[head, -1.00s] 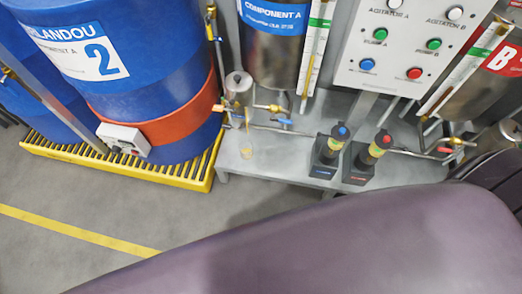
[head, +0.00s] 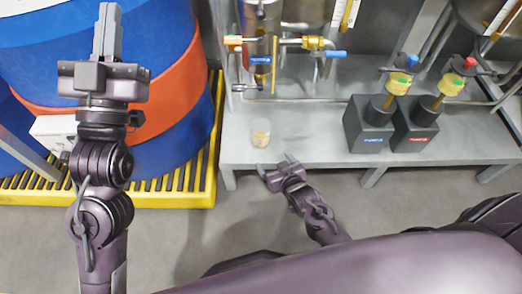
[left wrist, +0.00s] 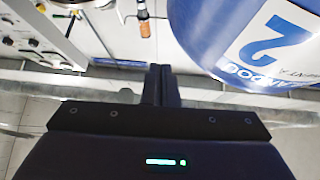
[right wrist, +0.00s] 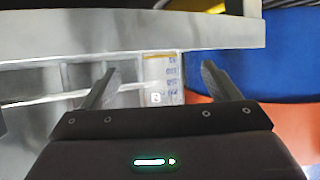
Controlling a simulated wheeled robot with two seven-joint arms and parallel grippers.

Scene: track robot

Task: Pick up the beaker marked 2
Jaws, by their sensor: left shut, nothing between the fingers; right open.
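A small clear beaker (head: 261,133) with yellowish contents stands near the front edge of the grey bench in the head view. In the right wrist view the beaker (right wrist: 170,72) shows between and beyond the fingertips, touching neither; it bears dark marks and a small white label too blurred to read surely. My right gripper (head: 277,167) is open and empty at the bench's front edge, just short of the beaker. My left gripper (head: 107,25) is shut and empty, raised in front of the blue drum; its closed fingers show in the left wrist view (left wrist: 160,72).
The bench (head: 315,140) is bare right of the beaker. A brass valve (head: 312,43) and pipes are behind. The blue drum (head: 165,50) stands on a yellow pallet (head: 205,165) at left.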

